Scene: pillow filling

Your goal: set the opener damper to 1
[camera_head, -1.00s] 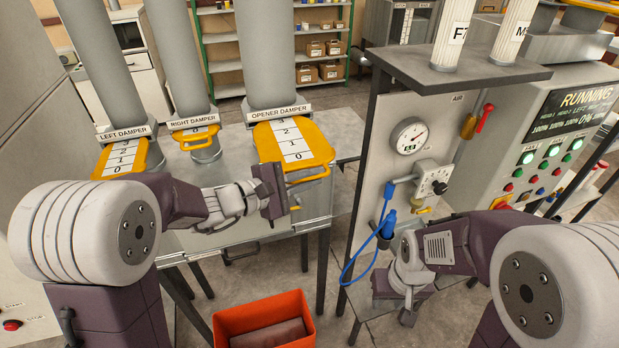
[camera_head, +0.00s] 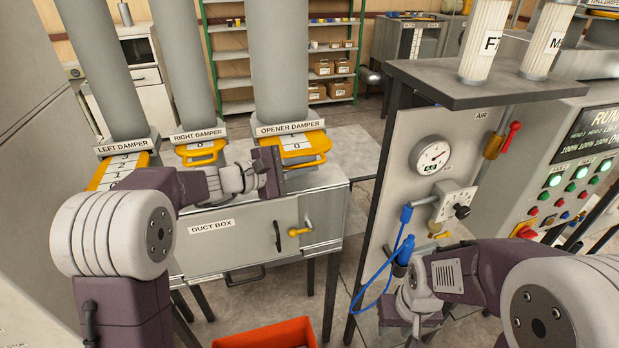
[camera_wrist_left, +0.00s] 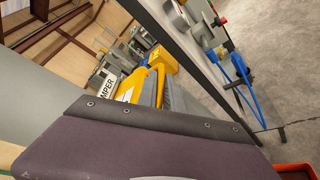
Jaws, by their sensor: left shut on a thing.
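The opener damper (camera_head: 305,152) is a yellow-framed slide with a white number strip, under a sign reading OPENER DAMPER (camera_head: 290,129). The numbers 1 and 0 show in front of the sign, with 1 just at the sign's lower edge. My left gripper (camera_head: 268,172) is at the left front of this slide, shut on its yellow handle; the jaws hide the grip itself. In the left wrist view the yellow slide (camera_wrist_left: 133,84) shows beyond the dark gripper body. My right gripper (camera_head: 412,318) hangs low by the air panel, its fingers unclear.
The left damper (camera_head: 112,168) and right damper (camera_head: 203,152) stand to the left, the left one partly behind my arm. The duct box (camera_head: 215,250) with a yellow latch is below. An orange bin (camera_head: 265,336) is on the floor. The air panel with gauge (camera_head: 432,157) stands right.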

